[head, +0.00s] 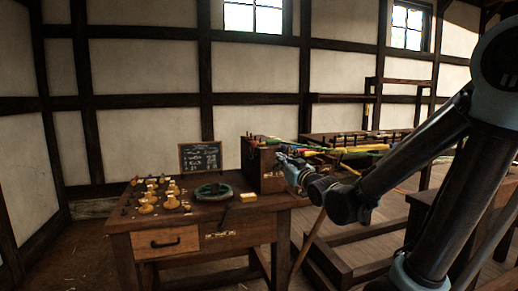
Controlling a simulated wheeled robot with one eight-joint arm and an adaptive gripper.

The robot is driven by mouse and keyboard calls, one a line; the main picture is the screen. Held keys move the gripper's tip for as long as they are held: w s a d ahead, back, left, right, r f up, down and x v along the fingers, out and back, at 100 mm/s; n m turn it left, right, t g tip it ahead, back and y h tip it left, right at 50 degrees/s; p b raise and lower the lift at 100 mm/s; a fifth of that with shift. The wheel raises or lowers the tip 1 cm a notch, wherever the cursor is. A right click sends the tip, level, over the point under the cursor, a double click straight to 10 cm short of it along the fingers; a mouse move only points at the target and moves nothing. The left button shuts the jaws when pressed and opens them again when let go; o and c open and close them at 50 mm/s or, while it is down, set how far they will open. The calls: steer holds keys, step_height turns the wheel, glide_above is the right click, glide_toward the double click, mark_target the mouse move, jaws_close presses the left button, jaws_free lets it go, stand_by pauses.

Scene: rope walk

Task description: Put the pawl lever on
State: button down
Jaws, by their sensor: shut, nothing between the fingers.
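My gripper (283,160) is at the end of my arm, which reaches in from the right. It is shut and empty, close to the right side of a dark wooden box (250,157) on the workbench (225,213). I cannot tell whether it touches the box. Small pegs or levers stand along the top of the box. I cannot make out which part is the pawl lever; my gripper hides part of the box's right side.
A dark green round tray (213,191), a small yellow block (248,197) and several small yellowish pieces (171,202) sit on the bench. A chalkboard (200,156) stands behind. Coloured ropes (362,149) run along a rack to the right.

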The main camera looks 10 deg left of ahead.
steer(key=shift+s+a+r+y, duration=0.4)
steer(key=shift+a+y, duration=0.1)
steer(key=shift+a, duration=0.2)
steer(key=x, duration=1.4)
